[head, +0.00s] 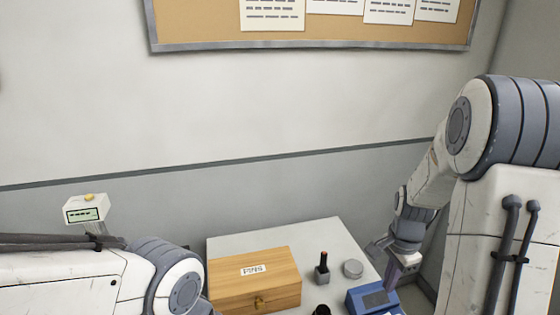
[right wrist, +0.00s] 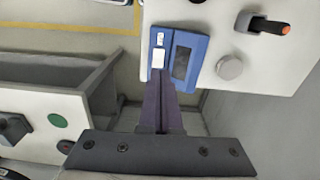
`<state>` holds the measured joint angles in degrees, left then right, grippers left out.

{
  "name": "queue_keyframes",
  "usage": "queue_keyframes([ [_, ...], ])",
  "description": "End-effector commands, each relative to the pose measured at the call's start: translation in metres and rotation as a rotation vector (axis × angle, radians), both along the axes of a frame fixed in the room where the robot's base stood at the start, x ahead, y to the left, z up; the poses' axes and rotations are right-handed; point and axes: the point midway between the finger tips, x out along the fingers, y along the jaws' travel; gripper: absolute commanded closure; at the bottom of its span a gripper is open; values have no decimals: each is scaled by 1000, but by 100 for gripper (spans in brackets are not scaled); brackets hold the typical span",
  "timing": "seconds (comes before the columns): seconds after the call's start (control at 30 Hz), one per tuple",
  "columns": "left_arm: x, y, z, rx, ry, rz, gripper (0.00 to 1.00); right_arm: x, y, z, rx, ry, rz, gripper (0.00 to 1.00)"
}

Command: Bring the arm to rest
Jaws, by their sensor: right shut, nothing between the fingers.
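My right arm (head: 437,165) reaches down over the right edge of a white table (head: 232,243). My right gripper (head: 391,280) is shut and empty, fingers pointing down, close to a blue device (head: 364,302). In the right wrist view the closed dark fingers (right wrist: 162,74) overlap the near edge of the blue device (right wrist: 196,48); I cannot tell whether they touch it. My left arm (head: 75,285) enters at the lower left, and its gripper is out of view.
On the table are a labelled wooden box (head: 250,282), a black orange-tipped tool in a holder (head: 322,270) and a grey round disc (head: 352,268). A small display unit (head: 86,212) is at left. The right wrist view shows another white surface (right wrist: 40,130) at lower left.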

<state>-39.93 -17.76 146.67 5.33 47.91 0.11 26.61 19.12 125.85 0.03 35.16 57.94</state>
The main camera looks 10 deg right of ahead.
Motion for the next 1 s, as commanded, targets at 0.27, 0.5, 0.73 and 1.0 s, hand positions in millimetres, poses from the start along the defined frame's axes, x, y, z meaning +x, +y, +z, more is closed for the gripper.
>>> queue_keyframes([
  [0.27,0,0,-6,0,0,0,16,-2,117,32,6,-29,594,100],
  [0.5,0,0,-12,0,0,-1,16,-67,233,60,25,-62,1367,100],
  [0.73,0,0,-16,0,0,-1,16,-138,281,70,46,-90,1931,100],
  [1.0,0,0,-17,0,0,-1,16,-161,288,72,56,-98,2108,100],
])
